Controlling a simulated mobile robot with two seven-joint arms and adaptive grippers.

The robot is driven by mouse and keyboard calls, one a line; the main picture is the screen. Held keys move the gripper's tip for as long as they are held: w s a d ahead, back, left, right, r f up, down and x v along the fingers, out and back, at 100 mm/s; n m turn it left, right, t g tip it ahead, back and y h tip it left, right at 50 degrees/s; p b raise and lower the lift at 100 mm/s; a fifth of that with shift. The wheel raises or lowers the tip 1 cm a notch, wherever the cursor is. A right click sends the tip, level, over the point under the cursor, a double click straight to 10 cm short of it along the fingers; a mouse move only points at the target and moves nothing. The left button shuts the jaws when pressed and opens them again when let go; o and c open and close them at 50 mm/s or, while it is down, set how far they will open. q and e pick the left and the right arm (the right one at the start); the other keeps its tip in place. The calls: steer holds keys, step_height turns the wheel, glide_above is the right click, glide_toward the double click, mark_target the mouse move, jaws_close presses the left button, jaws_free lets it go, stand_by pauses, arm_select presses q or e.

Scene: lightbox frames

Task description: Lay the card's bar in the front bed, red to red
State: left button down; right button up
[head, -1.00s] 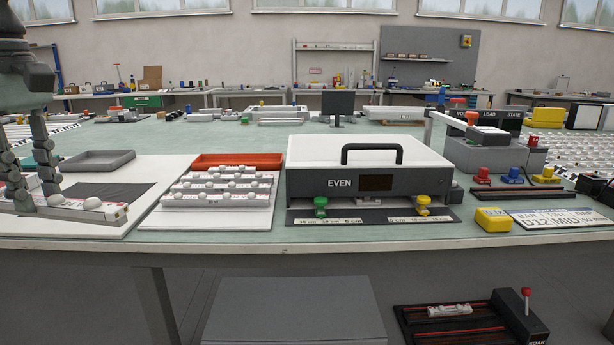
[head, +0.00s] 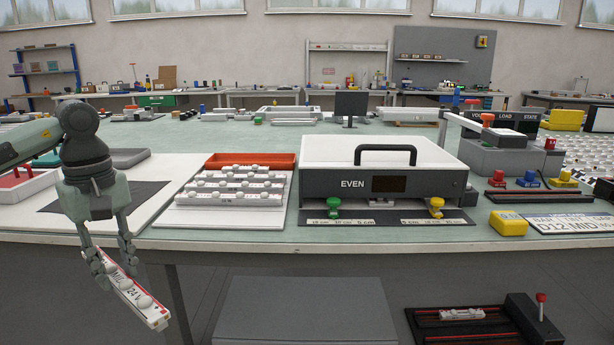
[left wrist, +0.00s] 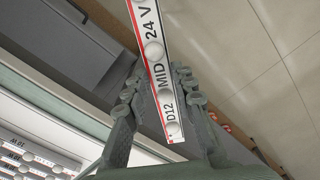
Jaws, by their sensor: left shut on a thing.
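My right gripper is out of view.
A white rack (head: 196,222) with several domed bars stands on the table, with an orange tray (head: 222,160) behind it. An "EVEN" box (head: 340,202) stands mid-table. A grey block (head: 300,312) stands below. A red-knobbed lever (head: 541,305) rises beside the low bed.

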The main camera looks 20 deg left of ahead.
arm_select(q)
steer(key=w+d+f+m, duration=0.2)
steer(key=d+f+m, duration=0.2)
steer(key=d, duration=0.4)
steer(key=w+d+f+m, duration=0.3)
steer(key=d+f+m, duration=0.1)
steer(key=d, duration=0.5)
steer(key=w+d+f+m, duration=0.3)
steer(key=d+m, duration=0.3)
steer(key=d, duration=0.2)
steer(key=shift+w+d+f, duration=0.25)
steer(key=shift+f, duration=0.15)
steer(key=shift+a, duration=0.1)
